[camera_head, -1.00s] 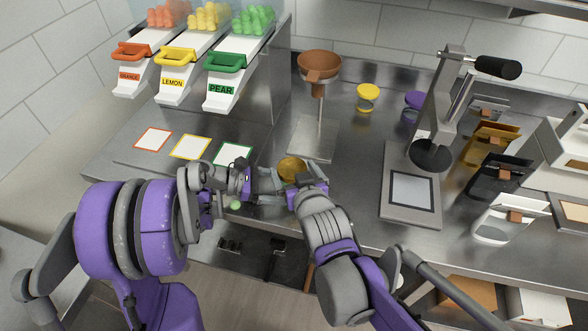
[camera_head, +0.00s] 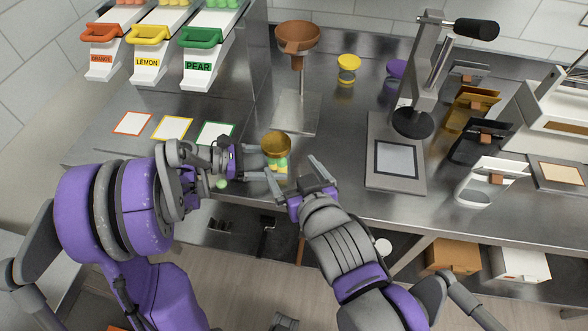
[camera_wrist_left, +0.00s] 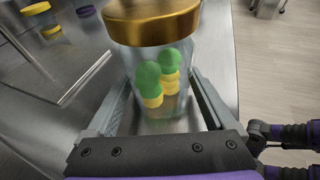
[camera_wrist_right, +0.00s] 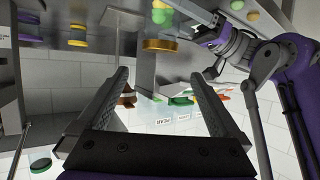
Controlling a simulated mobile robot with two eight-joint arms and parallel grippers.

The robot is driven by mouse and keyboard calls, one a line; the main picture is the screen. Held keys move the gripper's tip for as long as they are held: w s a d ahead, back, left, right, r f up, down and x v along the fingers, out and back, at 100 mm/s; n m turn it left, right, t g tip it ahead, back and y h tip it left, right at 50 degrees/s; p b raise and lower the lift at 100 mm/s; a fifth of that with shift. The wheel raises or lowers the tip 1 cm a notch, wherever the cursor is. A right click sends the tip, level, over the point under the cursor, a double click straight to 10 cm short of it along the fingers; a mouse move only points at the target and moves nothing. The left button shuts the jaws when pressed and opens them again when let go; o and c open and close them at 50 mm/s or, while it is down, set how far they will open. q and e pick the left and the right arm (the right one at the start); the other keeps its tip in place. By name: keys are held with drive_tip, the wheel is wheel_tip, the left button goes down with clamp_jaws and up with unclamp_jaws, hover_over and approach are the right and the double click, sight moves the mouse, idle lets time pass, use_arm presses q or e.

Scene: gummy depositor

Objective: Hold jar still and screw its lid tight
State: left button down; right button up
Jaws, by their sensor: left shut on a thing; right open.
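The clear jar (camera_head: 280,166) holds green and yellow gummies, with a gold lid (camera_head: 276,145) on top. My left gripper (camera_head: 262,172) is shut around the jar's body. In the left wrist view, its fingers flank the jar (camera_wrist_left: 158,95), and the gold lid (camera_wrist_left: 152,22) sits level on its mouth; I cannot tell how tight it is. My right gripper (camera_head: 291,167) is open and empty, to the right of the jar and apart from the lid. In the right wrist view the lid (camera_wrist_right: 165,45) shows beyond the open fingers.
A brown funnel on a stand (camera_head: 298,38) is behind the jar. Yellow (camera_head: 348,62) and purple (camera_head: 397,68) lids are further back. A lever press (camera_head: 412,120) stands right. Three gummy dispensers (camera_head: 198,62) are back left. A green ball (camera_head: 222,184) is near my left gripper.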

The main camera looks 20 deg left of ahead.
drive_tip(key=shift+s+d+r, duration=0.15)
drive_tip(key=shift+s+d, duration=0.1)
drive_tip(key=shift+w+a, duration=0.1)
wheel_tip(320, 180, up, 5)
drive_tip(key=g+h, duration=0.6)
hover_over(276, 142)
drive_tip(key=w, duration=0.2)
drive_tip(key=shift+a+f, duration=0.2)
drive_tip(key=shift+a+g+h, duration=0.2)
drive_tip(key=shift+g+h, duration=0.1)
drive_tip(key=shift+g, duration=0.2)
drive_tip(key=shift+s+d+g+h, duration=0.2)
drive_tip(key=shift+s+g+h, duration=0.3)
drive_tip(key=shift+g+h, duration=0.2)
drive_tip(key=shift+s+d+g+h, duration=0.15)
drive_tip(key=shift+s+g+h, duration=0.4)
drive_tip(key=shift+g, duration=0.25)
drive_tip(key=shift+f, duration=4.45)
